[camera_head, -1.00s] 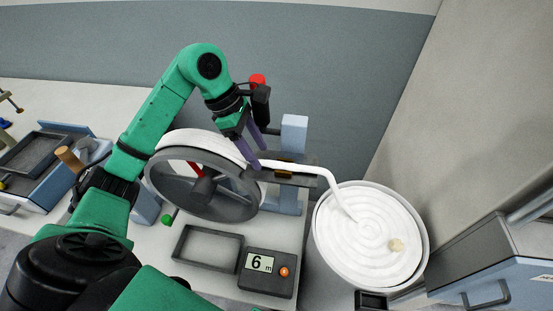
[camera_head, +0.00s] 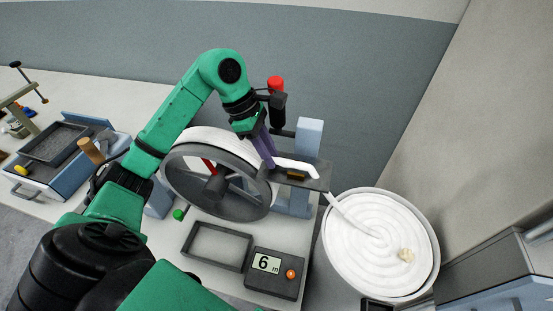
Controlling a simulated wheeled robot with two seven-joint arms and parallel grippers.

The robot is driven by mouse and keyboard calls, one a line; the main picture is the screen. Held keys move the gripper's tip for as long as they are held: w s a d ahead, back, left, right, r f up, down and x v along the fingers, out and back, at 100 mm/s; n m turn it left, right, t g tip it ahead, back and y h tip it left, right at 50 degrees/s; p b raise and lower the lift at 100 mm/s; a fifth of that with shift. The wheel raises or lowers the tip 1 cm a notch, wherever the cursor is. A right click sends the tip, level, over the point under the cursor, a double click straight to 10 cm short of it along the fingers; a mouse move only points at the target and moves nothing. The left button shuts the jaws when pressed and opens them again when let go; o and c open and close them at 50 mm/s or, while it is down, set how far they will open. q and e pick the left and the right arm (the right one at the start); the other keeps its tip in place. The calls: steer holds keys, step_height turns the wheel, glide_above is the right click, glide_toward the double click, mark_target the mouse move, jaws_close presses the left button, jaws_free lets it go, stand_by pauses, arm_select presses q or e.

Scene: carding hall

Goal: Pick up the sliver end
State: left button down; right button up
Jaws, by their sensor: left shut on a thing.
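The sliver (camera_head: 298,167) is a thick white strand. It wraps the top of the grey wheel (camera_head: 225,207) and lies over a dark plate (camera_head: 322,182) to the wheel's right. My left gripper (camera_head: 270,160), with purple fingers, points down at the plate's left end and is shut on the sliver. The exact grip spot is partly hidden by the fingers. My right gripper is not in view.
White coils fill the can, with a small cream lump (camera_head: 407,255) on top. A dark tray (camera_head: 218,246) and a counter reading 6 m (camera_head: 273,272) are in front of the wheel. A blue post (camera_head: 309,140) stands behind the plate. A blue-grey toolbox (camera_head: 65,158) is left.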

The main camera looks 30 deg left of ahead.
arm_select(q)
steer(key=a+r+b, duration=0.1)
steer(key=a, duration=0.1)
steer(key=s+a+r+b, duration=0.1)
steer(key=a, duration=0.2)
steer(key=s+a+r+b, duration=0.1)
steer(key=a, duration=0.1)
steer(key=shift+a+r, duration=0.15)
steer(key=shift+r, duration=0.15)
steer(key=a+r, duration=0.1)
steer(key=s+a+r, duration=0.1)
steer(key=a, duration=0.1)
steer(key=a+r, duration=0.1)
steer(key=a, duration=0.1)
steer(key=shift+s+a+r, duration=0.2)
steer(key=shift+r, duration=0.05)
steer(key=shift+d, duration=0.1)
